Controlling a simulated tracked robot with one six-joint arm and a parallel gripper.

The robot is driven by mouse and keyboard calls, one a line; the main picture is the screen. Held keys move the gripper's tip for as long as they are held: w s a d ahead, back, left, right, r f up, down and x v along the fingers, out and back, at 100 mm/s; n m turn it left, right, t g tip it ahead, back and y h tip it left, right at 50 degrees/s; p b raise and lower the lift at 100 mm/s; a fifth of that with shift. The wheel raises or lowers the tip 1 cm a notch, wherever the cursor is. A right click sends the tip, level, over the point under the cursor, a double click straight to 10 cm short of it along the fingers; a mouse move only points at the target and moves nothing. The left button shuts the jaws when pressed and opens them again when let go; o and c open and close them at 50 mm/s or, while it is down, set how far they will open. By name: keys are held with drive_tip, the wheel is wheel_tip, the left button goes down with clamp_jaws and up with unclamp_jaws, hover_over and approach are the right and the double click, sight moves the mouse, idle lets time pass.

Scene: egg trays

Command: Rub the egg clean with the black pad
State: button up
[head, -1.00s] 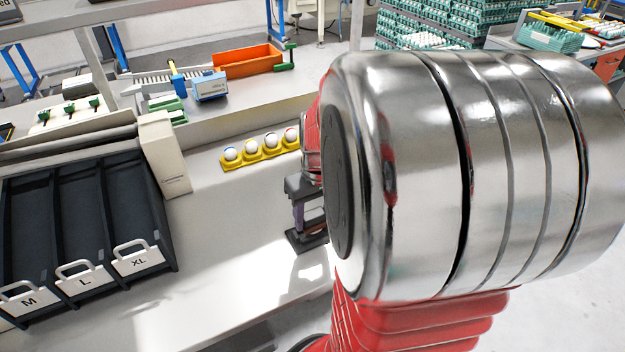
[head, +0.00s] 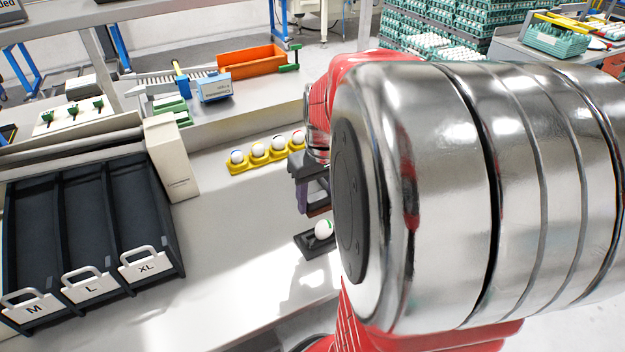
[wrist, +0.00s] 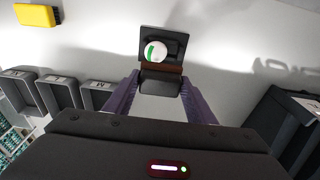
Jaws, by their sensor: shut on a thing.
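The white egg (head: 324,229) with a green mark sits on a flat black base (head: 310,246) on the bench. In the wrist view the egg (wrist: 155,52) shows just beyond the fingertips, on the black base (wrist: 148,32). My gripper (wrist: 160,84), with purple fingers, is shut on a dark block with a brown edge, which I take to be the black pad (wrist: 160,86). The pad is held above and close to the egg; I cannot tell whether they touch. In the head view my arm hides part of the gripper and the base.
A yellow holder (head: 238,168) with several marked eggs stands behind the gripper. Black chutes labelled M, L and XL (head: 90,230) are at the left, beside a white box (head: 172,160). An orange bin (head: 250,60) stands at the back. The bench between chutes and base is clear.

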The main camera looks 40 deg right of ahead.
drive_tip(key=shift+r, duration=2)
